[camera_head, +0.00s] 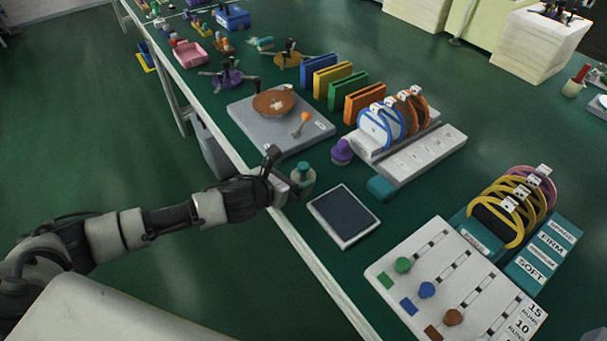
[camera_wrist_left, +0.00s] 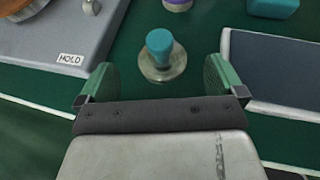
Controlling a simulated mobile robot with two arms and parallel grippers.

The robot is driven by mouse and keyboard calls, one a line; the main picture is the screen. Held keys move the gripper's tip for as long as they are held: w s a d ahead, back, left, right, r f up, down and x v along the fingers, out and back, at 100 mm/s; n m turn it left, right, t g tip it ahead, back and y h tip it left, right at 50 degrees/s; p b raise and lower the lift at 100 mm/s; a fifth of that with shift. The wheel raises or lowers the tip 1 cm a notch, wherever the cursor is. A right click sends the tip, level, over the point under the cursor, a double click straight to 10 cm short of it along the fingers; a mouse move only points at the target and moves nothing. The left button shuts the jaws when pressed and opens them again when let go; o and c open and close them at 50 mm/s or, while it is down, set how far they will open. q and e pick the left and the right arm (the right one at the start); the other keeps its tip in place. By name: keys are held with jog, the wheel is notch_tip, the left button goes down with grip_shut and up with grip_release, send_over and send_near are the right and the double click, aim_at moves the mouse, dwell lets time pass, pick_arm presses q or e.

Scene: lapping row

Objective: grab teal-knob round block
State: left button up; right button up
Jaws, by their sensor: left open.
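The teal-knob round block (camera_head: 303,177) stands upright on the green bench near its front edge, with a teal knob on a pale grey-green round base. It also shows in the left wrist view (camera_wrist_left: 161,55), ahead of and between the two fingers. My left gripper (camera_head: 284,168) is close beside the block in the head view, its far finger raised. In the left wrist view my left gripper (camera_wrist_left: 160,85) is open, with green pads on both sides and nothing held. My right gripper is not in view.
A grey plate marked HOLD (camera_wrist_left: 60,30) with a brown disc lies left of the block. A dark-topped flat pad (camera_head: 343,215) lies to its right. A purple-knob block (camera_head: 342,152) and a teal block (camera_head: 381,188) stand behind. Bare green bench surrounds the block.

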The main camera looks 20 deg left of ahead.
aim_at(303, 170)
pick_arm(q)
jog(key=x, duration=0.5)
jog(key=shift+d, duration=0.1)
jog(key=c, duration=1.1)
jog(key=shift+c, duration=0.4)
jog(key=shift+r, duration=0.15)
